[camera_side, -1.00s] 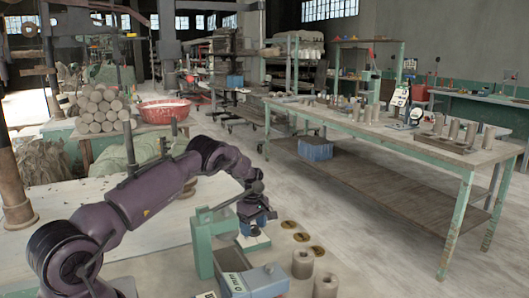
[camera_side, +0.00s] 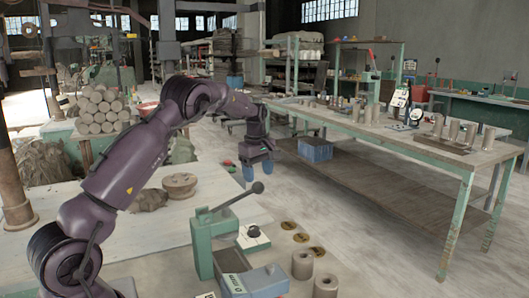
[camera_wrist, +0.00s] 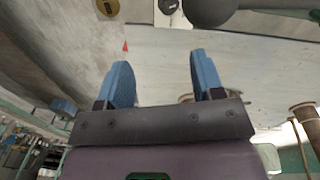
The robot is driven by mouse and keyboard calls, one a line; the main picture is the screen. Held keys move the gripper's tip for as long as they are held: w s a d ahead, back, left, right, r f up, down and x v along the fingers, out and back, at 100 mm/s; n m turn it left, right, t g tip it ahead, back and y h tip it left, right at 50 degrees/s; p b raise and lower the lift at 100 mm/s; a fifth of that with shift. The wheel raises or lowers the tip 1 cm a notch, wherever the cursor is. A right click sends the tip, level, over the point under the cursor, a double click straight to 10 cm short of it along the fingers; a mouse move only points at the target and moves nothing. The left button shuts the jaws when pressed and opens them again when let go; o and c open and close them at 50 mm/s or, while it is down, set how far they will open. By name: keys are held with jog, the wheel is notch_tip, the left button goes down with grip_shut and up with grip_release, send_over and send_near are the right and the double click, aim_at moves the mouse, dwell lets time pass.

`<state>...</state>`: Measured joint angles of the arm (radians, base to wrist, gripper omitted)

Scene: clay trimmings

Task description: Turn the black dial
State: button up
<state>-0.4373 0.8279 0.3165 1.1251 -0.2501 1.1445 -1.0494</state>
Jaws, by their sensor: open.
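The black dial (camera_side: 253,231) sits on a small white block (camera_side: 254,244) beside the green lever press, near the front of the white table. In the wrist view, a dark round spot that looks like the dial (camera_wrist: 173,4) shows at the top edge, partly cut off. My gripper (camera_side: 258,169) is raised well above and behind the dial, apart from it, with its blue fingers pointing down. In the wrist view the fingers (camera_wrist: 161,75) are spread apart with nothing between them.
The green press (camera_side: 212,240) has a lever with a black ball knob (camera_side: 258,187) rising near the dial. Brass discs (camera_side: 301,238) and clay cylinders (camera_side: 302,264) stand to the right. A round clay-coloured disc (camera_side: 180,184) lies behind.

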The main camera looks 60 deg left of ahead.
jog(key=d+r+m, duration=0.1)
jog(key=d+r, duration=0.1)
jog(key=s+d+r+m, duration=0.1)
jog(key=d+r, duration=0.1)
jog(key=r, duration=0.1)
jog(key=d+r+m+t, duration=0.1)
jog(key=d+r, duration=0.2)
jog(key=shift+s+d+m, duration=0.1)
jog(key=shift+s+m, duration=0.2)
jog(key=shift+s+d+r, duration=0.2)
jog(key=shift+d+r, duration=0.1)
jog(key=shift+d, duration=0.2)
jog(key=shift+m, duration=0.3)
jog(key=s+d+r+m+t, duration=0.2)
jog(key=s+d+m, duration=0.6)
jog(key=s+d, duration=0.3)
jog(key=s+d+r+m+t, duration=0.1)
jog(key=s+d+r+m, duration=0.1)
jog(key=s+d+m, duration=0.6)
jog(key=s+d, duration=0.3)
jog(key=shift+s+d+t+h, duration=0.3)
jog(key=shift+d+t, duration=0.05)
jog(key=shift+t, duration=0.05)
